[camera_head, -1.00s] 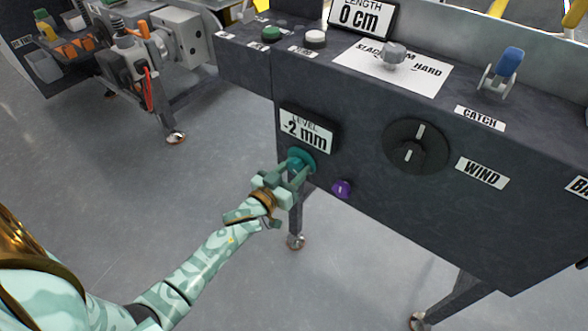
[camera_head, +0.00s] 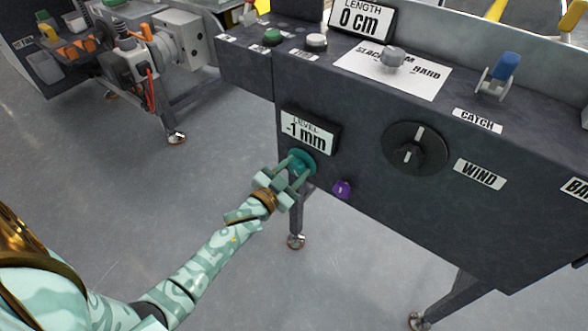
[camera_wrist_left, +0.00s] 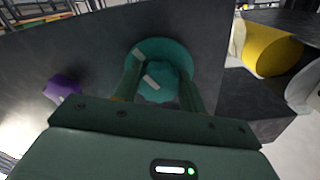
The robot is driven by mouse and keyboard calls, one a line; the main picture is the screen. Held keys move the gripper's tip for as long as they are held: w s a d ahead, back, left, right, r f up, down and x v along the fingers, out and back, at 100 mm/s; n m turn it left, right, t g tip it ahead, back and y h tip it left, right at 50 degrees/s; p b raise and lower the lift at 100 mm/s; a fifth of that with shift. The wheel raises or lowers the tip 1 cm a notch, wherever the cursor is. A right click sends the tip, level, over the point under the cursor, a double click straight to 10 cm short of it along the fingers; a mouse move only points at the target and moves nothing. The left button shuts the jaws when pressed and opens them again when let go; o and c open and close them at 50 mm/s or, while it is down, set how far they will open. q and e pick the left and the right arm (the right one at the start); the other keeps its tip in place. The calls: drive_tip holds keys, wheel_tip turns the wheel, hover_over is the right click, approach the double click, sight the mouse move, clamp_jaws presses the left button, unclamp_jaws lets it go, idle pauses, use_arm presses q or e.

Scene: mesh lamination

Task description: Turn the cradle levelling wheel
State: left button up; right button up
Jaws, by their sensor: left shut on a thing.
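The cradle levelling wheel is a teal knob (camera_head: 301,161) on the dark front panel, just below the level display (camera_head: 308,131), which reads -1 mm. In the left wrist view the wheel (camera_wrist_left: 160,50) shows a round flange with a smaller hub and pale marks on it. My left gripper (camera_head: 297,172) is shut on the wheel's hub, with one finger on each side of it; the fingers also show in the left wrist view (camera_wrist_left: 160,88). My right gripper is not in view.
A purple knob (camera_head: 341,189) sits just right of and below the wheel. A black WIND dial (camera_head: 415,148) is farther right. The CATCH lever (camera_head: 500,74) and a grey knob (camera_head: 393,56) stand on the top. Open floor lies left of the panel.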

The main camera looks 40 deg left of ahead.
use_arm(q)
drive_tip(key=m, duration=0.3)
drive_tip(key=shift+m, duration=0.4)
drive_tip(key=m, duration=0.2)
drive_tip(key=shift+a+m, duration=0.1)
drive_tip(key=shift+m, duration=0.2)
drive_tip(key=m, duration=0.2)
drive_tip(key=shift+m, duration=0.9)
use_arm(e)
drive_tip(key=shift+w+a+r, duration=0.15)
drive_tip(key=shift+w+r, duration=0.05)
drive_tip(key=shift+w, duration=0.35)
use_arm(q)
drive_tip(key=shift+b, duration=0.3)
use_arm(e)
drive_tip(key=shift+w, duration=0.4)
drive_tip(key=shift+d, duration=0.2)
use_arm(q)
drive_tip(key=o, duration=1)
drive_tip(key=shift+r, duration=0.1)
